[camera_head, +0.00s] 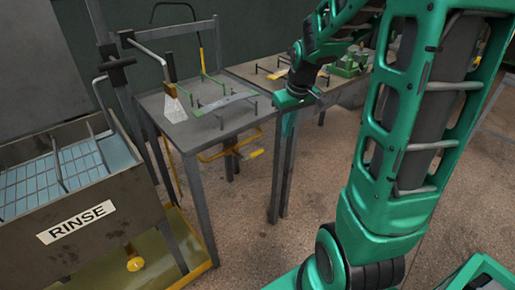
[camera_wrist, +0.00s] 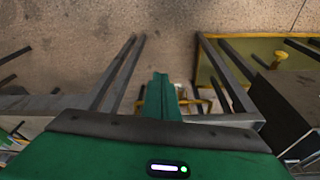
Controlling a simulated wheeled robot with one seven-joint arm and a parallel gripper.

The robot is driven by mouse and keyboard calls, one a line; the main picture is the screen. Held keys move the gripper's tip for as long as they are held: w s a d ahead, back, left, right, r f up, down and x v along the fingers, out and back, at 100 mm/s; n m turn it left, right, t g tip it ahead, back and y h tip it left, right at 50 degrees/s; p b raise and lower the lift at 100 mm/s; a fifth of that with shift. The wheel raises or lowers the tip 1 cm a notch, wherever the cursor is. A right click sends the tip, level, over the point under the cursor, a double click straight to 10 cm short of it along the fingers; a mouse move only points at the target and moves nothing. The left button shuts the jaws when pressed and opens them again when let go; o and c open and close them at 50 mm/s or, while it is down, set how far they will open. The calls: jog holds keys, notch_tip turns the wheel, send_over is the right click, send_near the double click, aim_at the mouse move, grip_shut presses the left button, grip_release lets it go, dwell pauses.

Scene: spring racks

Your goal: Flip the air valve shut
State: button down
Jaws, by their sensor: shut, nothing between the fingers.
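A yellow lever handle (camera_head: 254,154) on a yellow pipe (camera_head: 212,156) shows under the near work table, at its front right side; I take it to be the air valve. A nozzle (camera_head: 171,92) over that table has a pale spray cone below it. My gripper (camera_head: 290,122) points down near the table's right corner, right of the lever and apart from it in the picture. In the wrist view my gripper's green fingers (camera_wrist: 162,95) are together and empty. Small yellow parts (camera_wrist: 205,103) show just right of them, partly hidden; I cannot tell whether they touch.
The near table (camera_head: 180,132) holds a spring rack (camera_head: 226,101). A second table (camera_head: 268,82) stands behind my gripper, its legs close by. The RINSE tank (camera_head: 85,222) is at left, with a yellow knob (camera_head: 135,263) low on its front. The floor (camera_head: 245,235) in front is clear.

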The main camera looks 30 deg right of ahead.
aim_at(257, 151)
jog(key=w+f+n+t+y, duration=0.1)
jog(key=w+f, duration=0.3)
jog(key=w, duration=0.7)
jog(key=shift+a+f+n+t, duration=0.15)
jog(key=shift+f+n+t, duration=0.15)
jog(key=shift+n, duration=0.5)
jog(key=shift+w, duration=0.1)
jog(key=x, duration=1.4)
jog(key=shift+s+f, duration=0.15)
jog(key=shift+s, duration=0.2)
